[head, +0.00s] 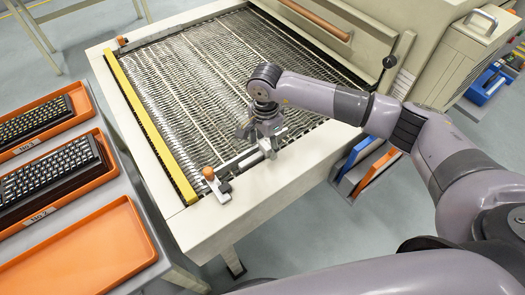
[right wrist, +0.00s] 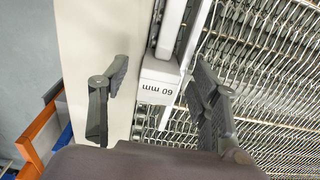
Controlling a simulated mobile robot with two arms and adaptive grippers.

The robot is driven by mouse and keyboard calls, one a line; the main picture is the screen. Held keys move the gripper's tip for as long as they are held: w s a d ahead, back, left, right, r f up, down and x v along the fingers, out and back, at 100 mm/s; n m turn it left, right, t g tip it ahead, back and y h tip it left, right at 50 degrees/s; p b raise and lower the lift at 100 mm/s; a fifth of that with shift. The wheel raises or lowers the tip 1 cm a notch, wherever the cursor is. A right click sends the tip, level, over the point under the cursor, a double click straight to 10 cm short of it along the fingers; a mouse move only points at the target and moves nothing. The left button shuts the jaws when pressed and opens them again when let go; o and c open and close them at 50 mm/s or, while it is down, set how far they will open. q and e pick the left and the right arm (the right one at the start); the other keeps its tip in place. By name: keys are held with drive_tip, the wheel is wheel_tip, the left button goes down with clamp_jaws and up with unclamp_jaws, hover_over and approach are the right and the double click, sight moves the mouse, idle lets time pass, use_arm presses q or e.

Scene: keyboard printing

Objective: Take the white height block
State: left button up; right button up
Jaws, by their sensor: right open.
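The white height block (right wrist: 160,82), marked "60 mm", sits at the near edge of the metal mesh belt in the right wrist view. My right gripper (right wrist: 158,70) is open, with one finger on each side of the block and a gap to it on both sides. In the head view my right gripper (head: 262,131) points down over the front edge of the conveyor, at the end of a light rail (head: 240,162); there it largely hides the block. My left gripper is not in view.
The mesh belt (head: 165,75) lies in a cream frame with a yellow bar (head: 150,125) on its left side. Orange trays (head: 85,250) stand at the left, two holding dark keyboards (head: 50,170). A cream machine housing (head: 430,30) stands behind at the right.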

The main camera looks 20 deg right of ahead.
drive_tip(key=shift+c, duration=0.2)
clamp_jaws()
idle(0.4)
